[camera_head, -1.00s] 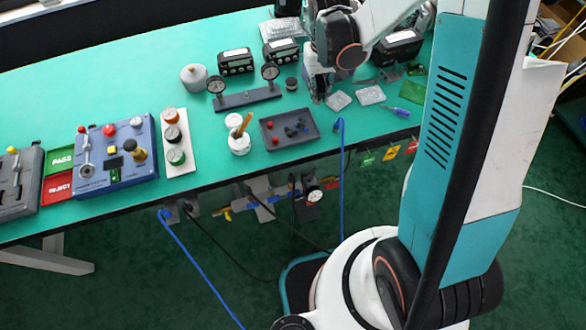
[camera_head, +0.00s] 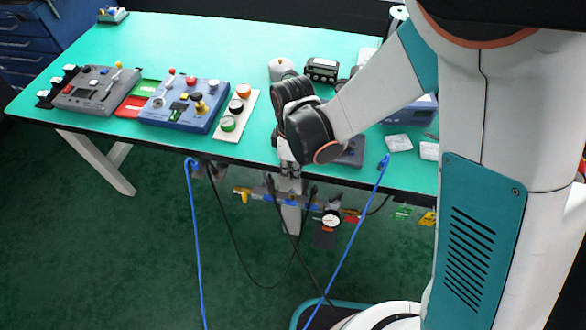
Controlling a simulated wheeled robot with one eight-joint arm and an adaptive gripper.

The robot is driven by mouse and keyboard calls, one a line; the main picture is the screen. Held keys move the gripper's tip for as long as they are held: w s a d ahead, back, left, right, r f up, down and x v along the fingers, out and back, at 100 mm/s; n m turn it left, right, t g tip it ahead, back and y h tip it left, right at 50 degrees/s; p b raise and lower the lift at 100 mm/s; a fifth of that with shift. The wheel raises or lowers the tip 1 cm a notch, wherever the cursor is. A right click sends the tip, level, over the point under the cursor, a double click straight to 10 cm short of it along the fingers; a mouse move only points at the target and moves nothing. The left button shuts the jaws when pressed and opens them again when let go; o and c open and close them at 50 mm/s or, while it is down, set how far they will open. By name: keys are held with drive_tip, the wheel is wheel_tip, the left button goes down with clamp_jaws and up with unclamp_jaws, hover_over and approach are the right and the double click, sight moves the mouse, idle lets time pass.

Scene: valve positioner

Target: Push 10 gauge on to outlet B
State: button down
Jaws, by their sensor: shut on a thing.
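My gripper (camera_head: 289,172) points down at the table's front edge, just above the pipe manifold (camera_head: 268,196). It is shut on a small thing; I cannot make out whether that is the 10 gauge. The manifold hangs below the front edge, with a yellow handle (camera_head: 242,194) at its left end and blue parts along it. A round white-faced gauge (camera_head: 331,218) sits at its right side. Outlet letters and gauge numbers are too small to read, so I cannot tell which is outlet B. My arm hides the gauge stand.
On the green table (camera_head: 190,45) stand a blue control panel (camera_head: 205,118), a grey panel (camera_head: 92,88) and a white strip (camera_head: 228,129) with round knobs. Blue hoses (camera_head: 345,250) and dark cables hang at the front. The table's back left is mostly clear.

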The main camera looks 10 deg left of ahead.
drive_tip(key=shift+f+b, duration=1.7)
drive_tip(key=shift+f, duration=1)
drive_tip(key=shift+f+b, duration=0.8)
drive_tip(key=shift+b, duration=0.3)
idle(0.5)
drive_tip(key=c, duration=1.5)
unclamp_jaws()
drive_tip(key=shift+o, duration=0.2)
drive_tip(key=shift+r, duration=0.15)
